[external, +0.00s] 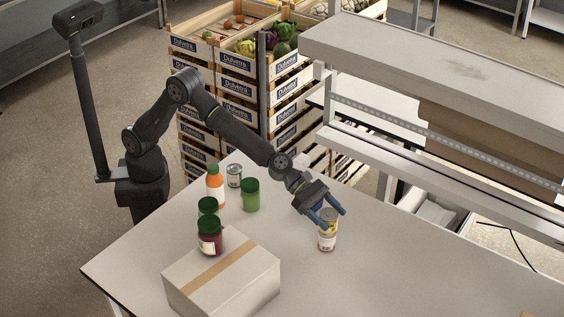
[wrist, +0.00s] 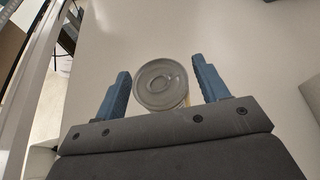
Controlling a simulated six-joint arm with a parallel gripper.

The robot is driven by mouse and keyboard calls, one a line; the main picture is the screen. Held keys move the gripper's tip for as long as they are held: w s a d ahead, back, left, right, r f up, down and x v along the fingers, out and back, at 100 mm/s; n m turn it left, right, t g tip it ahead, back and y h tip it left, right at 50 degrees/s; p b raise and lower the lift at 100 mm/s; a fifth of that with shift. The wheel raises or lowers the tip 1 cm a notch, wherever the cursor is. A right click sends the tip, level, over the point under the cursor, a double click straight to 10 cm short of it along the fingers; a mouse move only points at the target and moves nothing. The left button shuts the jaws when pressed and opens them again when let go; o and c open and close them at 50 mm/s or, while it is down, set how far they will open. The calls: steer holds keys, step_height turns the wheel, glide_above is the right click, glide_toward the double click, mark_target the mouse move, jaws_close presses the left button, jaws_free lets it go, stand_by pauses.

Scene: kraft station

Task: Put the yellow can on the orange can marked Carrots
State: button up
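The yellow can (external: 329,219) appears to stand upright on top of another can (external: 327,241) with an orange and white label, on the table's right side. The label is too small to read, so I cannot confirm the word Carrots. My gripper (external: 332,216) is at the upper can, with one blue finger on each side. In the wrist view a grey can lid (wrist: 160,84) lies between the fingertips of my gripper (wrist: 160,68), with gaps showing on both sides. The fingers are open. The lower can is mostly hidden under the lid there.
A closed cardboard box (external: 222,276) stands at the front, beside a dark red jar (external: 210,236). A green jar (external: 250,195), an orange bottle (external: 215,187) and a grey can (external: 234,176) stand farther back. A shelf (external: 430,75) rises behind the table.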

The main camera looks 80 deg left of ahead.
steer(key=shift+r, duration=0.15)
steer(key=shift+s+a+r, duration=0.15)
steer(key=v, duration=1.1)
steer(key=shift+s+a, duration=0.2)
steer(key=shift+a, duration=0.05)
stand_by(0.3)
steer(key=x, duration=1.2)
steer(key=shift+d, duration=0.1)
steer(key=shift+r, duration=0.1)
stand_by(0.3)
